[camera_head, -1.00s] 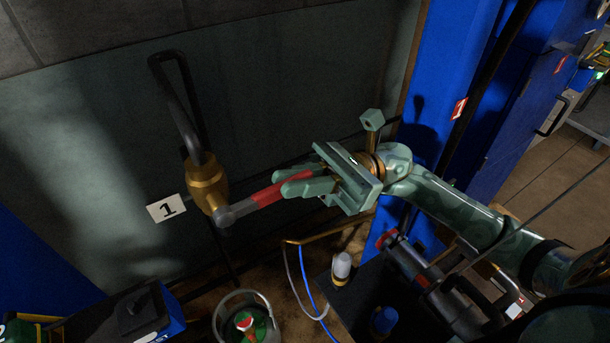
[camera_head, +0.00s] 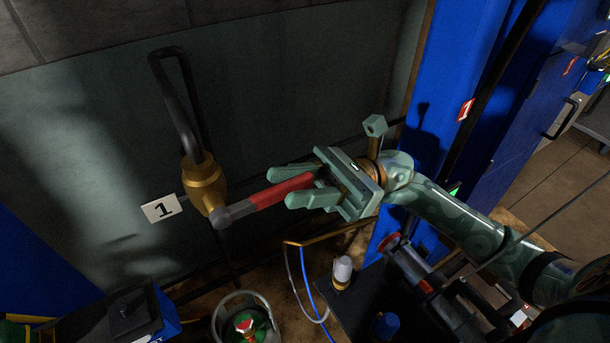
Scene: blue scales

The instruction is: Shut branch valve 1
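Branch valve 1 has a brass body (camera_head: 204,184) on a dark bent pipe (camera_head: 183,115) against the grey-green wall panel. A white label with a black 1 (camera_head: 163,208) is beside it. Its lever has a grey hub and a red grip (camera_head: 282,192), pointing right and slightly up in the picture, across the line of the pipe. My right gripper (camera_head: 279,187) is open, with its two pale green fingers on either side of the red grip's end. Whether a finger touches the grip cannot be told. My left gripper is not in view.
A blue column (camera_head: 425,75) with a red 1 tag stands at the right. Below are a round cylinder collar (camera_head: 228,302), a white-capped bottle (camera_head: 342,270), a blue hose (camera_head: 308,285) and a blue-and-black case (camera_head: 125,318). The wall left of the valve is clear.

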